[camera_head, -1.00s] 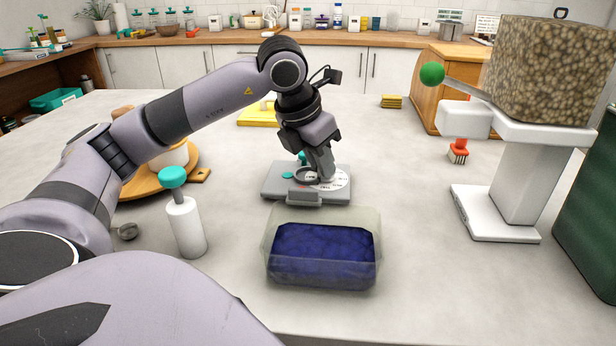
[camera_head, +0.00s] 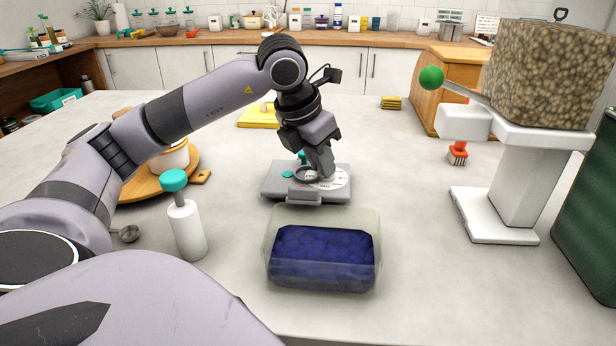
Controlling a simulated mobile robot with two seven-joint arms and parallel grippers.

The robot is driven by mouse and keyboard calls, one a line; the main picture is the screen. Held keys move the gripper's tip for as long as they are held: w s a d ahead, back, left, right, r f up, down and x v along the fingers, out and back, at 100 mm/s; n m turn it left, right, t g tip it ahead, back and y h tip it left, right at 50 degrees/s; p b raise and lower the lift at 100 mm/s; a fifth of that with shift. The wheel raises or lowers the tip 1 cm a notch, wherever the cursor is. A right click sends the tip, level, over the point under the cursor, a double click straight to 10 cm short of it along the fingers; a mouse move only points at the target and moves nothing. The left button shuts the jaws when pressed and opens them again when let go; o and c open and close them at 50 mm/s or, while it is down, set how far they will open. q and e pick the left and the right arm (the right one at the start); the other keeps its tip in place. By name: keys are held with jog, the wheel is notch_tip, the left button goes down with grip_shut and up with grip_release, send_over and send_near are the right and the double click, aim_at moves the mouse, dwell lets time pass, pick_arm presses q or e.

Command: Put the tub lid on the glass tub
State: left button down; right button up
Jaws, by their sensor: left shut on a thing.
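The glass tub (camera_head: 278,262) stands near the front middle of the table. It is clear, with rounded corners, an open top and dark blue contents. The grey tub lid (camera_head: 278,186), with a front tab, a white printed dial and teal dots, is just behind the tub. My left gripper (camera_head: 318,177) comes down from above and is shut on the lid, at its raised middle part. The fingertips are partly hidden. I cannot tell whether the lid touches the table. My right gripper is out of view.
A white bottle with a teal knob (camera_head: 187,230) stands left of the tub, near a round wooden board (camera_head: 150,190). A white stand (camera_head: 515,195) with a large speckled block is at the right. A red brush (camera_head: 458,153) lies behind it. The table right of the tub is clear.

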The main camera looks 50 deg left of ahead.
pick_arm(q)
jog(key=shift+r+p, duration=0.45)
jog(key=shift+r, duration=0.25)
jog(key=shift+r, duration=0.15)
jog(key=shift+r+p, duration=2.15)
jog(key=shift+r, duration=0.25)
jog(key=shift+d, duration=0.1)
